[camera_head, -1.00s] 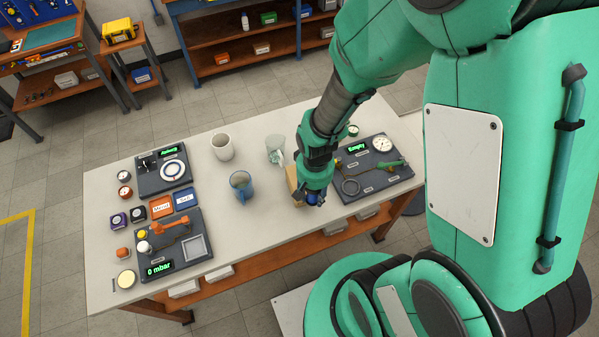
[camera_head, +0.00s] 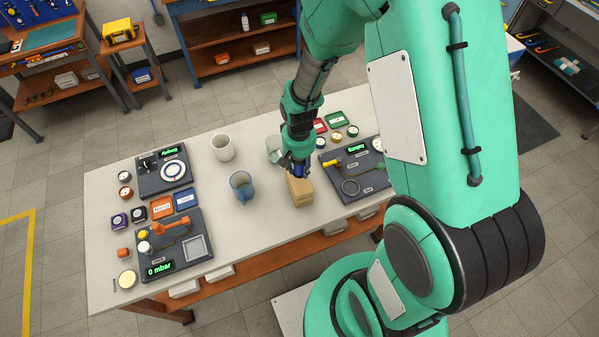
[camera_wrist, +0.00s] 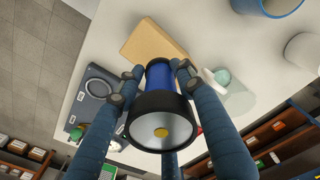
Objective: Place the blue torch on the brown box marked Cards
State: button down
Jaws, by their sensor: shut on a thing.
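My gripper (camera_head: 298,166) is shut on the blue torch (camera_wrist: 159,76), its fingers on either side of the blue body. In the wrist view the torch's wide black end with a yellow centre faces the camera. In the head view the torch is mostly hidden by the gripper. The brown box (camera_head: 301,193) stands on the table just in front of the gripper; it also shows beyond the torch in the wrist view (camera_wrist: 152,40). I cannot tell whether torch and box touch, and no Cards marking is readable.
A blue mug (camera_head: 241,186), a white cup (camera_head: 223,147) and a clear glass (camera_head: 274,147) stand left of the gripper. A dark gauge panel (camera_head: 350,180) lies to the right. Bare tabletop (camera_head: 262,222) lies front left of the box.

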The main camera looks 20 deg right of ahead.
aim_at(300, 173)
jog(key=shift+f, duration=1.75)
jog(key=shift+f, duration=0.15)
jog(key=c, duration=1.1)
grip_release()
jog(key=shift+r, duration=6.15)
jog(key=shift+r, duration=0.1)
